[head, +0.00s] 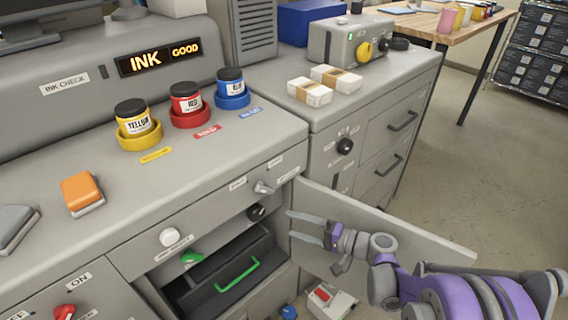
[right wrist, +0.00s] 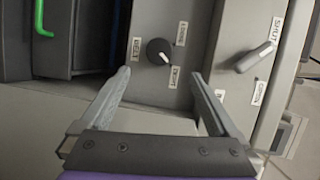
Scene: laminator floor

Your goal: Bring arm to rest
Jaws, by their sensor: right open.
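My right gripper (head: 306,229) is open and empty, reaching in from the right in front of the open cabinet door (head: 375,225). In the right wrist view its two spread fingers (right wrist: 172,98) point toward a black knob (right wrist: 159,51) and a grey lever (right wrist: 255,57) marked SHUT and OPEN. The fingers look apart from both. In the head view the black knob (head: 256,211) and the lever (head: 264,188) are left of the gripper. My left gripper is not in view.
The open compartment holds a dark drawer with a green handle (head: 237,274). Yellow (head: 137,121), red (head: 188,104) and blue (head: 232,88) ink jars stand on the counter. A small white box (head: 330,301) sits low by the door. Floor at right is clear.

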